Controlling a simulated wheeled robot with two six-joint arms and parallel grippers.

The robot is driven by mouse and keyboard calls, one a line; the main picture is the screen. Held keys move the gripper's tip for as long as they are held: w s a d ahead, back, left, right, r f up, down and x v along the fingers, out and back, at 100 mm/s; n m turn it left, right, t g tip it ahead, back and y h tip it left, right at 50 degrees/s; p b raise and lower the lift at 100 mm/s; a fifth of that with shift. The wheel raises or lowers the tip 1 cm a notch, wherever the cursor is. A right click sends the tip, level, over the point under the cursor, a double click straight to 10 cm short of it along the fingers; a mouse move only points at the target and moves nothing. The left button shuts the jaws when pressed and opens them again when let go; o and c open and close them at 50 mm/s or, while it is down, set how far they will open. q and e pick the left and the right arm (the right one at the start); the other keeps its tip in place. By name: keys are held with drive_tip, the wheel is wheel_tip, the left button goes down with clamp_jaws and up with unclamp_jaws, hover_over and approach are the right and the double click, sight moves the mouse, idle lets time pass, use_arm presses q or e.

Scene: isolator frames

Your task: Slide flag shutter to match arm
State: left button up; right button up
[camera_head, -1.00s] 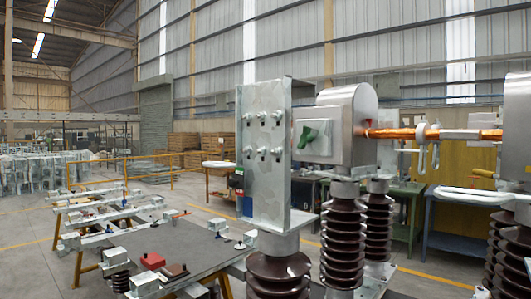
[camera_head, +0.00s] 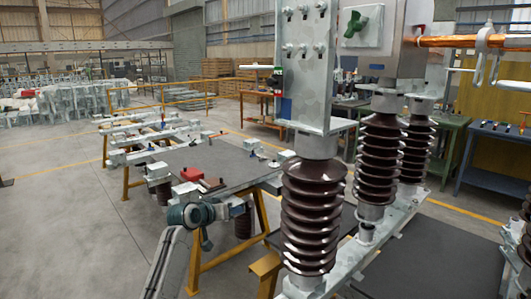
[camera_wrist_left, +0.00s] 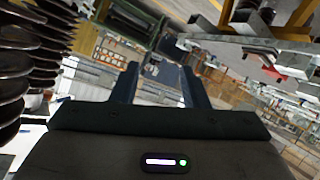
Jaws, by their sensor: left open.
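A green flag-like piece (camera_head: 363,22) sits on a pale square plate (camera_head: 350,38) on the front of a grey metal housing (camera_head: 408,40), at the top of the head view. A copper-coloured arm (camera_head: 455,41) runs level to the right from the housing. My left arm comes in at the lower left of the head view, well below and left of the green piece. My left gripper shows in the left wrist view (camera_wrist_left: 160,82) with its two dark fingers apart and nothing between them. My right gripper is not in view.
Ribbed brown insulators (camera_head: 314,215) carry a bolted metal plate (camera_head: 305,70) just left of the housing. Open floor (camera_head: 60,230) lies at the left.

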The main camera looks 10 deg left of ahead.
use_arm(q)
drive_tip(key=s+d+r+m+t+h, duration=0.1)
drive_tip(key=s+r, duration=0.1)
drive_tip(key=r, duration=0.8)
drive_tip(key=s+d+r+m+h, duration=0.2)
drive_tip(key=r, duration=0.9)
drive_tip(key=m+h+b, duration=0.2)
drive_tip(key=m+h, duration=0.1)
drive_tip(key=m, duration=0.2)
approach(269, 83)
drive_tip(key=shift+t, duration=0.3)
drive_tip(key=p+x, duration=0.4)
drive_tip(key=x, duration=0.4)
drive_tip(key=shift+s+d+r, duration=0.1)
drive_tip(key=shift+d, duration=0.05)
drive_tip(key=shift+w+d, duration=0.2)
drive_tip(key=shift+w, duration=0.2)
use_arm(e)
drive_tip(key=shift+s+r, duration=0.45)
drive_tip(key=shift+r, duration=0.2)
use_arm(q)
clamp_jaws()
drive_tip(key=shift+f, duration=0.25)
